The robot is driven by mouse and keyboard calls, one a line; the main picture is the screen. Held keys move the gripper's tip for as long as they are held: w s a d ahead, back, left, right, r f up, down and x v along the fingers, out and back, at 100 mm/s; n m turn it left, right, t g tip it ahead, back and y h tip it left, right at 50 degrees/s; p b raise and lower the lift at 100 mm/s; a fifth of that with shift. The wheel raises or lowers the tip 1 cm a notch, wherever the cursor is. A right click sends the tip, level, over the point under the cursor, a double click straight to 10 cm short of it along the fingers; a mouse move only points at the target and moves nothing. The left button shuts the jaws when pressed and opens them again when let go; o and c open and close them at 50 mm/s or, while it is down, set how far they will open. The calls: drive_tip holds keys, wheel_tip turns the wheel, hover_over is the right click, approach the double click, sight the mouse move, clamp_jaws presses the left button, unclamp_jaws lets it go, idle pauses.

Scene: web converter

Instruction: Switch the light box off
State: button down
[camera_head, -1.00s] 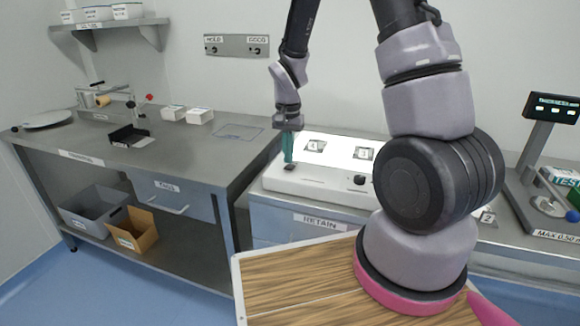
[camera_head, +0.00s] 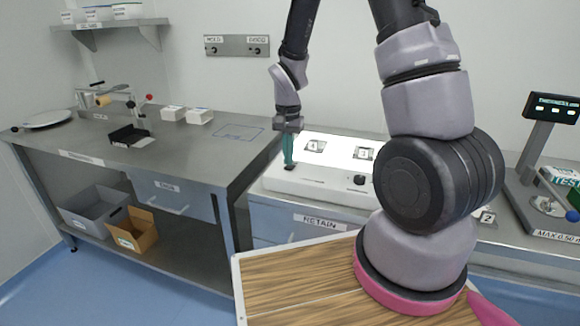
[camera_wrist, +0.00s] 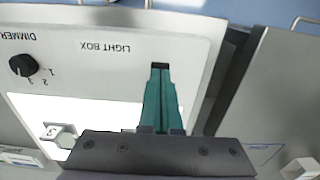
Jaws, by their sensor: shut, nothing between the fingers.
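The light box (camera_head: 318,190) is a white box on the bench with a bright, lit top panel. Its front strip (camera_wrist: 105,28) shows upside down in the wrist view with the words LIGHT BOX. A black rocker switch (camera_head: 289,168) sits at its left front corner. My gripper (camera_head: 288,162) points down with its green fingers shut and empty, the tips at the switch. In the wrist view the fingertips (camera_wrist: 160,68) overlap the dark switch and hide most of it. I cannot tell whether they press it or which way it is tilted.
A black dimmer knob (camera_head: 360,180) sits on the same front strip, right of the switch. Marked samples, one numbered 3 (camera_wrist: 60,134), lie on the lit panel. A grey bench (camera_head: 190,150) stands to the left. A gauge display (camera_head: 553,108) stands at right.

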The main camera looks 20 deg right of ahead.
drive_tip(key=shift+f, duration=0.7)
idle(0.3)
drive_tip(key=shift+r, duration=3.5)
wheel_tip(320, 180, up, 16)
drive_tip(key=n+t+y, duration=0.1)
drive_tip(key=t, duration=0.2)
hover_over(289, 167)
drive_tip(key=s+d, duration=0.3)
drive_tip(key=s, duration=0.3)
drive_tip(key=s+d+r+n+t+y, duration=0.1)
drive_tip(key=s+r+t, duration=0.3)
drive_tip(key=s+r, duration=0.6)
drive_tip(key=s+d, duration=0.1)
drive_tip(key=s, duration=0.1)
drive_tip(key=shift+s+d+n, duration=0.25)
drive_tip(key=shift+s+n, duration=0.05)
drive_tip(key=shift+r, duration=0.1)
